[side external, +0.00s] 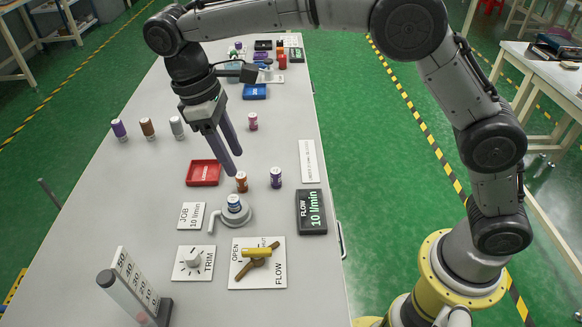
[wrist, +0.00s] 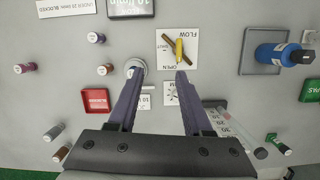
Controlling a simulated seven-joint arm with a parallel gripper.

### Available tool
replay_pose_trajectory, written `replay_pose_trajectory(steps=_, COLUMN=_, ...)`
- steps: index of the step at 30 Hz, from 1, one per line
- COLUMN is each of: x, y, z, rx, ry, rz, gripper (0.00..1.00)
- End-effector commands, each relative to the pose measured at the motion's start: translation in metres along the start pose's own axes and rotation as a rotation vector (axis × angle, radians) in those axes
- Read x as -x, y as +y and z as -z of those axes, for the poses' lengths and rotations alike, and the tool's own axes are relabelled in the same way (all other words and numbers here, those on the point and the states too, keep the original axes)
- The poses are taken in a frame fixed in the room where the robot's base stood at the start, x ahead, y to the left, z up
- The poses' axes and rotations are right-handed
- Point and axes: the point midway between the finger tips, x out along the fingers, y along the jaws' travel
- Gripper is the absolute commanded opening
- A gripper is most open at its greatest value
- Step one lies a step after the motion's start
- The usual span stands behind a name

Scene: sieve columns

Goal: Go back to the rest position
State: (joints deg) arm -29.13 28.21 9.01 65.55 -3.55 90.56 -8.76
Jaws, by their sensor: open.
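My gripper (side external: 237,163) is open and empty above the bench, with its two long dark fingers pointing down. In the wrist view its fingertips (wrist: 160,75) stand apart with the bench between them. A column with a blue-and-white top (side external: 234,202) stands upright in the round white holder (side external: 238,217), just below and in front of the fingers. An orange-brown column (side external: 241,182) and a purple column (side external: 276,177) stand behind the holder. A magenta column (side external: 253,121) stands farther back. I cannot judge the exact height of the fingers.
A red tray (side external: 204,172) lies left of the fingers; several columns, including a grey one (side external: 177,126), stand beyond it. The yellow-handled flow valve (side external: 257,252), trim knob (side external: 192,262), flow display (side external: 311,212) reading 10 l/min and graduated tube (side external: 130,295) are nearer. A blue bottle (wrist: 278,54) shows in the wrist view.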

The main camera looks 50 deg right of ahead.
Motion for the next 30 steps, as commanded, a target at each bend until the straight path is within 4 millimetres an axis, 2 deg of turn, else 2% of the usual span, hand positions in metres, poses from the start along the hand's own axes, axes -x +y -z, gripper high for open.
replay_pose_trajectory(steps=1, x=0.02, y=0.014, z=-0.022, rx=-0.039, ry=0.041, rz=0.003, gripper=0.5)
replay_pose_trajectory(steps=6, x=0.058, y=0.044, z=-0.093, rx=-0.153, ry=0.158, rz=0.006, gripper=0.5)
replay_pose_trajectory(steps=10, x=0.072, y=0.056, z=-0.148, rx=-0.242, ry=0.25, rz=0.001, gripper=0.5)
replay_pose_trajectory(steps=14, x=0.073, y=0.058, z=-0.201, rx=-0.333, ry=0.34, rz=-0.01, gripper=0.5)
replay_pose_trajectory(steps=18, x=0.063, y=0.053, z=-0.252, rx=-0.43, ry=0.438, rz=-0.028, gripper=0.5)
replay_pose_trajectory(steps=20, x=0.054, y=0.048, z=-0.272, rx=-0.473, ry=0.48, rz=-0.036, gripper=0.5)
replay_pose_trajectory(steps=24, x=0.022, y=0.033, z=-0.31, rx=-0.568, ry=0.574, rz=-0.057, gripper=0.5)
replay_pose_trajectory(steps=27, x=-0.005, y=0.022, z=-0.325, rx=-0.623, ry=0.629, rz=-0.068, gripper=0.5)
replay_pose_trajectory(steps=30, x=-0.029, y=0.014, z=-0.33, rx=-0.652, ry=0.659, rz=-0.069, gripper=0.5)
